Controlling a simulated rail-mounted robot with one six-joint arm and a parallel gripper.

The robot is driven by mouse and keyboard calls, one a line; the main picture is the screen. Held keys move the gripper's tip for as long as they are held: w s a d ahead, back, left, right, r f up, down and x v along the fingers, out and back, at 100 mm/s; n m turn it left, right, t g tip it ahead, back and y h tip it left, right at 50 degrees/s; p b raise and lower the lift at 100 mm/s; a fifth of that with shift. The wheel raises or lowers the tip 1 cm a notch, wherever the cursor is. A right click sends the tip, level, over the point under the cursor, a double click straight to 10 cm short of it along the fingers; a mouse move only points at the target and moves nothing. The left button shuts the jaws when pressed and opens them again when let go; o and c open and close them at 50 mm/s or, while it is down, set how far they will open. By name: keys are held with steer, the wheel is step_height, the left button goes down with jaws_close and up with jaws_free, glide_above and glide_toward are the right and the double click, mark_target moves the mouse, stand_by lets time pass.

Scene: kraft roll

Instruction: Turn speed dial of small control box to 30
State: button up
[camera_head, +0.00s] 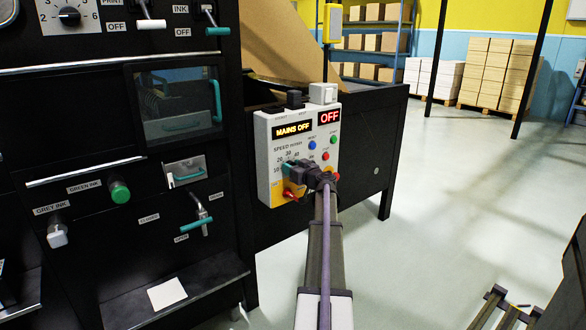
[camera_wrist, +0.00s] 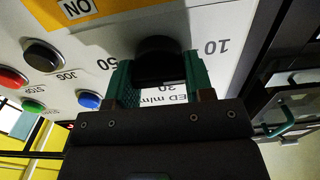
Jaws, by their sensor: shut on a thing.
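The small control box (camera_head: 265,172) is white and stands at the end of the black machine. Its displays read "MAINS OFF" and "OFF". My gripper (camera_head: 293,168) reaches the box front and covers the speed dial there. In the wrist view, upside down, the black speed dial (camera_wrist: 160,48) sits between the green fingers of my gripper (camera_wrist: 158,72), which is shut on it. The 50, 30 and 10 marks show around it. The dial's pointer cannot be made out.
A red switch (camera_head: 293,191) sits just below my gripper. A blue button (camera_head: 312,145), a green button (camera_head: 333,139) and red buttons are to the right on the box. The machine's black panel (camera_head: 110,225) with levers is at left. Open floor (camera_head: 440,200) lies to the right.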

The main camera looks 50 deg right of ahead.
steer(key=m, duration=0.4)
steer(key=shift+d+m, duration=0.1)
steer(key=shift+m, duration=0.2)
steer(key=m, duration=0.4)
steer(key=shift+s+d+f+m, duration=0.1)
steer(key=shift+m, duration=0.2)
steer(key=m, duration=0.4)
steer(key=shift+f, duration=0.1)
steer(key=shift+f+m+b, duration=0.1)
steer(key=shift+m+b, duration=0.2)
steer(key=shift+m, duration=1.9)
steer(key=o, duration=0.9)
steer(key=shift+s, duration=0.1)
